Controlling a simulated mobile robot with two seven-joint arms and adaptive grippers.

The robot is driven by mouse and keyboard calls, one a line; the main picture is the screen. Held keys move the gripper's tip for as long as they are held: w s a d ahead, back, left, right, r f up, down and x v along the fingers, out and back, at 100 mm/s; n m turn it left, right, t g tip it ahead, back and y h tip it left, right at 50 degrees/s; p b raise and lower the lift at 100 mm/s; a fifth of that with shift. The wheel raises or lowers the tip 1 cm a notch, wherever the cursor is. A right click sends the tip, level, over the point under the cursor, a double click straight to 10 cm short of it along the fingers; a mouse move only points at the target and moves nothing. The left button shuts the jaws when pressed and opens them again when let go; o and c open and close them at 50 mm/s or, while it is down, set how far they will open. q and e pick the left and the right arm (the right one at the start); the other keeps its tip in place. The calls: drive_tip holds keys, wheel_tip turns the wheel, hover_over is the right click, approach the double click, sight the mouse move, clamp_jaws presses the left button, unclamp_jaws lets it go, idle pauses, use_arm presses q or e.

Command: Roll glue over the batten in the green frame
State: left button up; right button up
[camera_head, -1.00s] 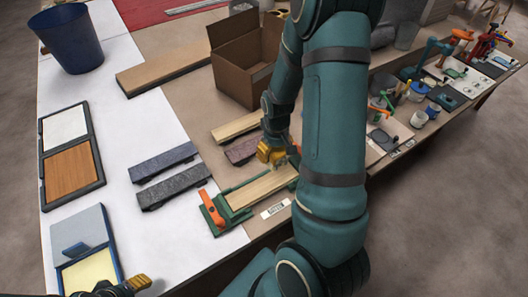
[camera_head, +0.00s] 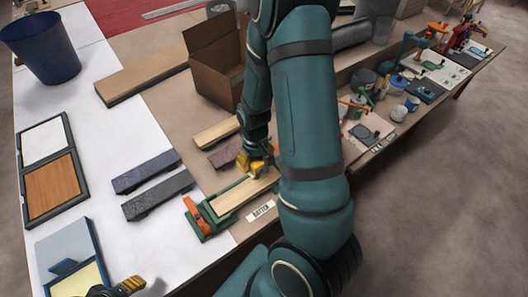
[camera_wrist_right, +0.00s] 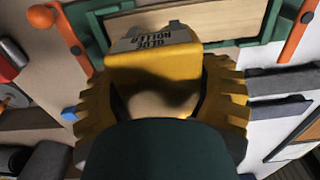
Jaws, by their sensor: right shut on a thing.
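The batten (camera_head: 238,199) is a pale wooden strip lying in the green frame (camera_head: 214,225), which has orange clamp handles. Both show at the top of the right wrist view, the batten (camera_wrist_right: 215,22) and the frame (camera_wrist_right: 268,45). My right gripper (camera_head: 254,166) is at the batten's far right end. It is shut on the yellow glue roller (camera_wrist_right: 155,60), whose label reads "GLUE ROLLER". The roller's working end is hidden, so I cannot tell whether it touches the wood. My left gripper (camera_head: 130,285) is only partly in view at the bottom edge.
Dark grey strips (camera_head: 158,195) lie left of the frame. A cardboard box (camera_head: 215,65), a long plank (camera_head: 145,80) and a blue bin (camera_head: 42,48) stand behind. A tray with a pale yellow area (camera_head: 80,280) is at front left.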

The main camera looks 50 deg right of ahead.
drive_tip(key=w+a+p, duration=0.2)
drive_tip(key=w+a, duration=0.1)
drive_tip(key=a, duration=1.1)
drive_tip(key=shift+w, duration=0.2)
